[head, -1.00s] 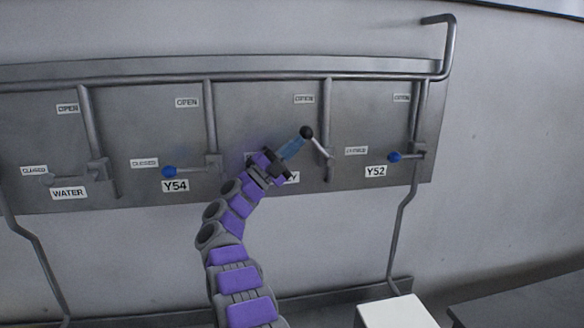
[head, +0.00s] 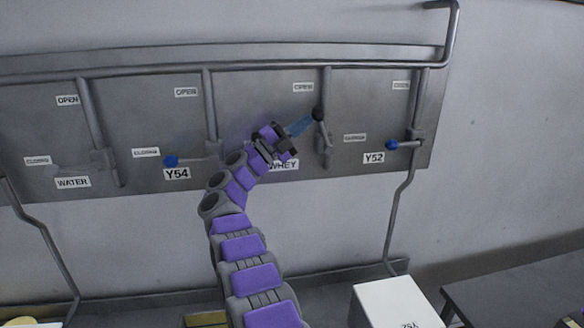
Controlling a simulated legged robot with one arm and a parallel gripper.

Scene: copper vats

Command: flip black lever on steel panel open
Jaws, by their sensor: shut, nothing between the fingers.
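The black-knobbed lever (head: 318,115) is on the steel panel (head: 260,104), on the pipe above the WHEY label. It stands nearly upright, its knob below the OPEN label (head: 304,87). My gripper (head: 306,123) reaches in from the lower left. Its bluish fingers are shut, with the tips at or just beside the left of the black knob. I cannot tell whether they touch. The WHEY label (head: 284,165) is partly hidden by my arm.
A blue-knobbed lever (head: 171,161) at Y54 and another blue-knobbed lever (head: 392,145) at Y52 lie sideways near their CLOSED labels. A white box (head: 395,303) stands at the lower right beside a dark table (head: 520,285). Vertical pipes run down the panel.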

